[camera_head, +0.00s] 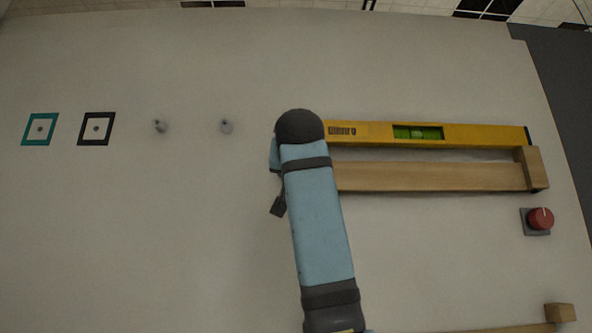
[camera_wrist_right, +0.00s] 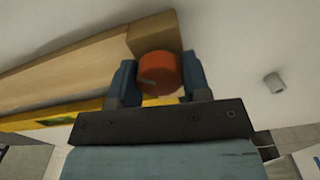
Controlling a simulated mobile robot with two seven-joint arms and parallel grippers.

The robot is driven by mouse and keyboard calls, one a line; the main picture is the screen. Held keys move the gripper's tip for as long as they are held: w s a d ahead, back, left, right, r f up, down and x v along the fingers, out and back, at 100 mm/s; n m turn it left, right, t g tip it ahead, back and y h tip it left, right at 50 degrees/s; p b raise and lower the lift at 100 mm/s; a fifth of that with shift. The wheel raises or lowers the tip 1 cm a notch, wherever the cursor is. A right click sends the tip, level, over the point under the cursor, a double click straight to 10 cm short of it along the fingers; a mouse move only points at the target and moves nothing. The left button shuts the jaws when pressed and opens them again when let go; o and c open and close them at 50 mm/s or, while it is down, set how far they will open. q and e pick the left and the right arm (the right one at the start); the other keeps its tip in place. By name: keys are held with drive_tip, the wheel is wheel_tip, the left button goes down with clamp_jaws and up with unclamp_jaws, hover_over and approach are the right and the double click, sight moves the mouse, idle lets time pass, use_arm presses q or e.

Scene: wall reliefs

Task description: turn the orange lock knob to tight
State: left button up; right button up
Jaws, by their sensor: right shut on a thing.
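In the head view my own arm covers the knob and the jaws, so the knob cannot be seen there. No tight or loose marking can be read. My left gripper is in neither view.
A yellow spirit level (camera_head: 465,133) lies along a wooden ledge (camera_head: 430,177) with an end block (camera_head: 531,168). A red knob (camera_head: 540,218) sits at the far right. Two grey pegs (camera_head: 226,126) and two framed squares (camera_head: 97,128) are on the left; the wall below them is clear.

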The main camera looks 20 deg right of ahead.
drive_tip(key=m+p, duration=0.1)
drive_tip(key=m, duration=0.4)
drive_tip(key=shift+a+f+m, duration=0.1)
drive_tip(key=shift+m, duration=0.2)
drive_tip(key=m+p, duration=0.1)
drive_tip(key=m, duration=0.2)
drive_tip(key=shift+m, duration=0.6)
drive_tip(key=shift+p, duration=0.3)
drive_tip(key=o, duration=0.9)
